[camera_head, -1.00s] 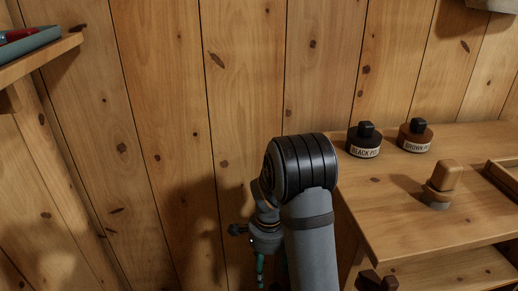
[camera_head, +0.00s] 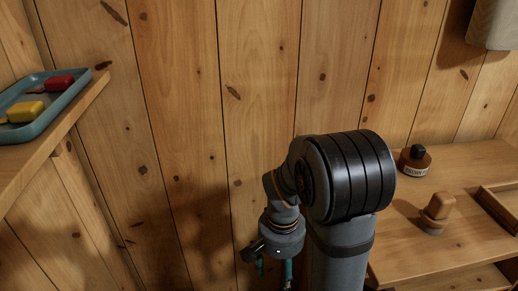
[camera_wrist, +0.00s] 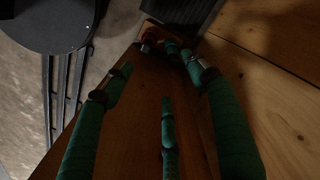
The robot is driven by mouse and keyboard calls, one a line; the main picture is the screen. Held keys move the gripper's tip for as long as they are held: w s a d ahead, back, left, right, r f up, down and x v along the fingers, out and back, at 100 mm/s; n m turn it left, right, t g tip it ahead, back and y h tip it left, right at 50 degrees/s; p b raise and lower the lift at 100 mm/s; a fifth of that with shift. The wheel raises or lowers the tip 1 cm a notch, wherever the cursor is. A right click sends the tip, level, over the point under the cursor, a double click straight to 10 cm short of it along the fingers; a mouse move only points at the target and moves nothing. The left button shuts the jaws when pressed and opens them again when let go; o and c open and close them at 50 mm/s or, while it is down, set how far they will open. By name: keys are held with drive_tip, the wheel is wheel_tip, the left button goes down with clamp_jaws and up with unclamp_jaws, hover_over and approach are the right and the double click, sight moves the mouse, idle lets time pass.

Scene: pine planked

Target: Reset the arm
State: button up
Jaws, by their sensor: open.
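My gripper (camera_head: 272,266) hangs low at the bottom of the head view, below the bend of my arm, with the wall behind it. Only the upper parts of its green fingers show there. In the wrist view my gripper (camera_wrist: 160,78) has its green fingers spread apart, with nothing held between them. A wooden surface lies beyond the fingers in that view. The gap between them and the wood is hard to judge.
A left shelf (camera_head: 62,131) holds a blue tray (camera_head: 62,103) with red-handled and yellow-handled items. A pale shade (camera_head: 495,24) hangs upper right.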

drive_tip(key=d+r+p, duration=0.2)
drive_tip(key=r+p, duration=0.7)
drive_tip(key=r, duration=0.2)
drive_tip(key=d+r+p, duration=0.2)
drive_tip(key=r+p, duration=0.6)
drive_tip(key=r, duration=0.3)
drive_tip(key=shift+d+r+p, duration=0.25)
drive_tip(key=shift+r+p, duration=0.1)
drive_tip(key=shift+f, duration=0.15)
